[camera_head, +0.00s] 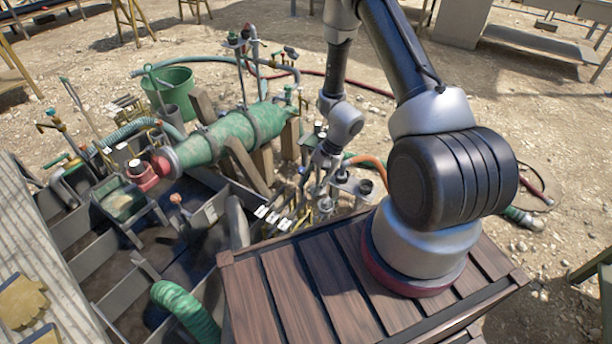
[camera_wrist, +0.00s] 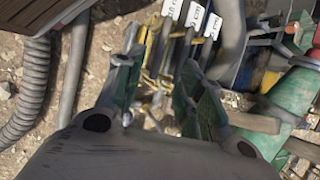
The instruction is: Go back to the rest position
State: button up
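My arm rises from the wooden-topped base and bends down over the equipment, so it is away from the ground. My gripper (camera_head: 325,168) hangs beside the right end of the green cylinder in the head view. In the wrist view my gripper (camera_wrist: 162,75) has its two green-padded fingers spread apart, with nothing visibly held between them. Yellow and grey rods with white tags (camera_wrist: 195,18) show beyond the fingertips. I cannot tell how far below the fingers these lie.
A green cylinder (camera_head: 225,135) on wooden supports, a green bucket (camera_head: 168,90) and several valves and hoses crowd the left and middle. A divided metal tank (camera_head: 110,250) lies front left. A ribbed grey hose (camera_wrist: 32,90) is close by in the wrist view. Gravel at right is mostly open.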

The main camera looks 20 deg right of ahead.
jog(key=s+r+n+g, duration=0.2)
jog(key=s+r+g, duration=0.1)
jog(key=s+r, duration=0.3)
jog(key=s+d+r+n+t+h, duration=0.1)
jog(key=s+d+r+n+t, duration=0.1)
jog(key=r, duration=1.2)
jog(key=s+d+r+n+t+h, duration=0.2)
jog(key=s+r, duration=0.5)
jog(key=r, duration=0.6)
jog(key=s+d+r+n+t+h, duration=0.2)
jog(key=s+d+r+n+t, duration=0.1)
jog(key=r, duration=1.1)
jog(key=shift+s+d+r+n+t, duration=0.35)
jog(key=shift+s+d+n, duration=0.35)
jog(key=shift+d, duration=0.55)
